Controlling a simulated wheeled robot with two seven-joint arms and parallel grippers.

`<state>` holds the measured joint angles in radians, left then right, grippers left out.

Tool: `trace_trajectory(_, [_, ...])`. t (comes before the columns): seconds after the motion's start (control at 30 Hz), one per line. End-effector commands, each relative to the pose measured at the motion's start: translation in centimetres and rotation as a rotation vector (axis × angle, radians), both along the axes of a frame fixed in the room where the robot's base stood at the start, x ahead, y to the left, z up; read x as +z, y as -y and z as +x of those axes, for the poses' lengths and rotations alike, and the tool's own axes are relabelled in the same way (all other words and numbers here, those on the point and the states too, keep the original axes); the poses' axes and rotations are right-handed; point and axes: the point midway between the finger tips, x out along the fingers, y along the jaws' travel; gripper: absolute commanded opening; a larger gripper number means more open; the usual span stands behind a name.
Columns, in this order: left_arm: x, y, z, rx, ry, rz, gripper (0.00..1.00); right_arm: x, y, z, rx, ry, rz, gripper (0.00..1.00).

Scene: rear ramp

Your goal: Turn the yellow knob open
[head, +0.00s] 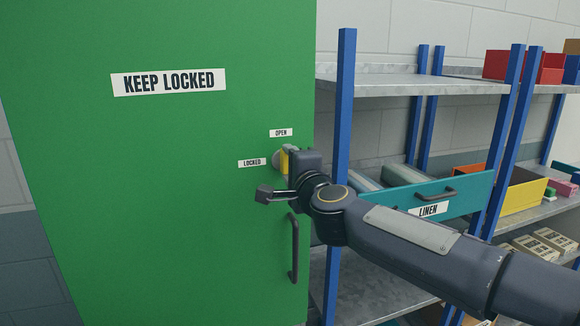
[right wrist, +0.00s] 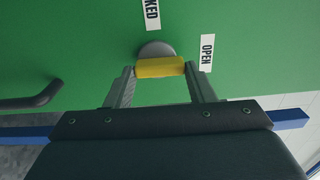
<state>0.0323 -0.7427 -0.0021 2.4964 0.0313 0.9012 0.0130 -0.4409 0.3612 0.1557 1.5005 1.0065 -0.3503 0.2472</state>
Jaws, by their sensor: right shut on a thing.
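The yellow knob (head: 285,161) sits on a round grey base near the right edge of the green door (head: 150,200). The LOCKED label (head: 252,163) is left of it and the OPEN label (head: 281,133) is above it. My right gripper (head: 291,161) is at the knob and hides part of it. In the right wrist view, the knob (right wrist: 160,67) lies between my two fingertips, one at each end of its bar. The bar looks roughly upright in the head view, towards OPEN. My left gripper is not in view.
A dark door handle (head: 294,248) is just below my right wrist. A blue-posted shelf rack (head: 345,120) stands right of the door, with a teal LINEN drawer (head: 470,196) behind my right arm. The door's left part is clear.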

Motion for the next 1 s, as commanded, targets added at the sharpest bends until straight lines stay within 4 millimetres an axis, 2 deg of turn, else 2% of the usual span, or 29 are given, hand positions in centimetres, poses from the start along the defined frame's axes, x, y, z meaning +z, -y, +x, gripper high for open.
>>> trace_trajectory(0.23, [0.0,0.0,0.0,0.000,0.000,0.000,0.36,-0.1,0.0,0.0,0.000,-0.003,0.004,0.26])
trace_trajectory(0.27, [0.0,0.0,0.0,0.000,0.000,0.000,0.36,-0.1,0.0,0.0,0.000,-0.003,0.004,0.53])
trace_trajectory(0.4, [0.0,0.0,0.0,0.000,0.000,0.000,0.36,-0.1,0.0,0.0,0.000,-0.002,0.003,0.71])
trace_trajectory(0.77, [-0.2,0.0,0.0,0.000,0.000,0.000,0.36,0.0,0.2,-0.6,0.000,0.000,0.002,0.71])
trace_trajectory(1.0, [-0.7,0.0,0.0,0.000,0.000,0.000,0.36,0.0,1.4,-4.4,0.001,0.000,0.002,0.71])
